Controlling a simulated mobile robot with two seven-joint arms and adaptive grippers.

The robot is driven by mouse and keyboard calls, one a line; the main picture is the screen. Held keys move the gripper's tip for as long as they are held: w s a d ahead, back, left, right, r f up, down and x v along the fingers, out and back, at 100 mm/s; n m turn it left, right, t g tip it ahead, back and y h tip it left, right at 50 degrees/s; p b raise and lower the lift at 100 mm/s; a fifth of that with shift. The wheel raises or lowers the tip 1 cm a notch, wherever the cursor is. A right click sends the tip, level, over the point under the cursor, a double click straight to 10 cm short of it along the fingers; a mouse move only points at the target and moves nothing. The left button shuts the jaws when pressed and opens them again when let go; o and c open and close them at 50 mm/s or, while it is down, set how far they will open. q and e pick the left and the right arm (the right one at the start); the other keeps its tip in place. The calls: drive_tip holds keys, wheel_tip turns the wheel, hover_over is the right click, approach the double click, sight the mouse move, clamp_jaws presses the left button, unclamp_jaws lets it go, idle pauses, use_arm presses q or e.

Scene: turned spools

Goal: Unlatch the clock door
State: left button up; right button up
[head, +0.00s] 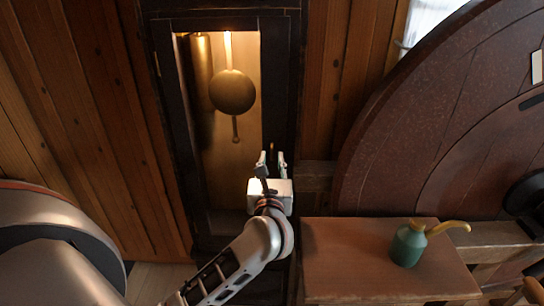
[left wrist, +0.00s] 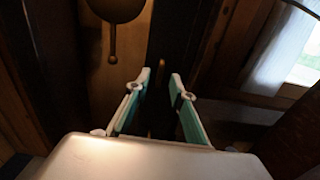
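The clock door (head: 281,90) is a dark frame around a lit glass pane and looks closed. Behind the pane hangs a brass pendulum (head: 232,92), which also shows in the left wrist view (left wrist: 112,42). A small brownish latch piece (head: 271,147) stands on the door's right side. In the left wrist view the latch (left wrist: 160,72) appears between the fingertips, with gaps on both sides. My left gripper (head: 271,160) is open in front of it; contact cannot be told. The lower part of the latch is dark and hard to make out. My right gripper is in neither view.
A wooden bench (head: 340,258) stands right of the clock, with a green oil can (head: 408,246) on it. A large dark-red wheel (head: 400,150) fills the right side. Plank walls (head: 90,100) flank the clock.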

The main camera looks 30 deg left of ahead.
use_arm(q)
drive_tip(key=v, duration=0.9)
drive_tip(key=shift+s+d, duration=0.2)
